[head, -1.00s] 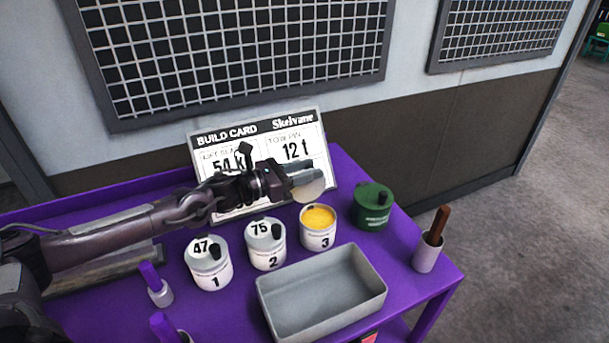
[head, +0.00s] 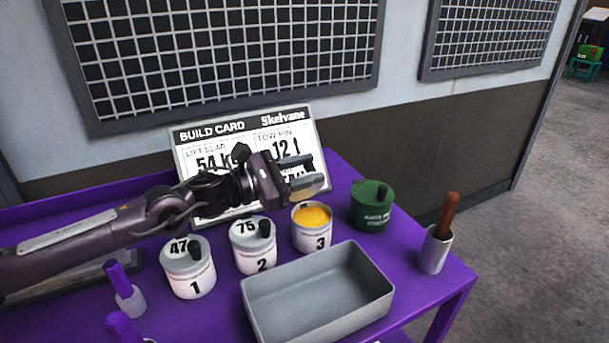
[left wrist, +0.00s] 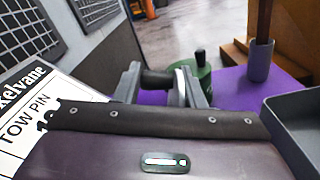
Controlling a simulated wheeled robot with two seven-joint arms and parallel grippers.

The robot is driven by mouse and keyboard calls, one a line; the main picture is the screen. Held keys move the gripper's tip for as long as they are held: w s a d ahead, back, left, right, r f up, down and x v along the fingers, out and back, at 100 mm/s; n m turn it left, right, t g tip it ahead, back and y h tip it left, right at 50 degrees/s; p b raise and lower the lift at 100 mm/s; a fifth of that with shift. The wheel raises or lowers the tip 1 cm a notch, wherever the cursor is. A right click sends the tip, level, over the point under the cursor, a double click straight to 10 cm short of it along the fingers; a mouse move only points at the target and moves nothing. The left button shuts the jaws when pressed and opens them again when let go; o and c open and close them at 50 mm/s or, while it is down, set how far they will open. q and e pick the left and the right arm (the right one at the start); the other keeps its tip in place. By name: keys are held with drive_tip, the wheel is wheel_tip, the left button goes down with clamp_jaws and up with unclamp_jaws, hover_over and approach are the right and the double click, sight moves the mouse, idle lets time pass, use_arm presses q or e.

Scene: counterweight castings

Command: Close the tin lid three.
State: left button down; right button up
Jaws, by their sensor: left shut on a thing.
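Tin three (head: 311,238) stands open on the purple cart, with yellow contents (head: 312,217) showing inside its rim. My left gripper (head: 304,174) is above and slightly behind it, in front of the build card. It is shut on the grey lid (head: 308,187), which is clear of the tin. In the left wrist view the lid (left wrist: 181,88) is edge-on between the fingers, with a black knob (left wrist: 158,80) on its left. The fingers hide part of the lid in the head view. My right gripper is not in view.
Tin 2 (head: 252,251) and tin 1 (head: 189,273), both lidded, stand left of tin three. A green tin (head: 371,212) and a cup with a brown handle (head: 434,252) stand right. An empty grey tray (head: 259,309) lies in front. The build card (head: 183,158) leans behind.

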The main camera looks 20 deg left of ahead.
use_arm(q)
drive_tip(key=shift+w+a+r, duration=0.1)
drive_tip(key=shift+a+r, duration=0.05)
drive_tip(key=shift+r, duration=0.2)
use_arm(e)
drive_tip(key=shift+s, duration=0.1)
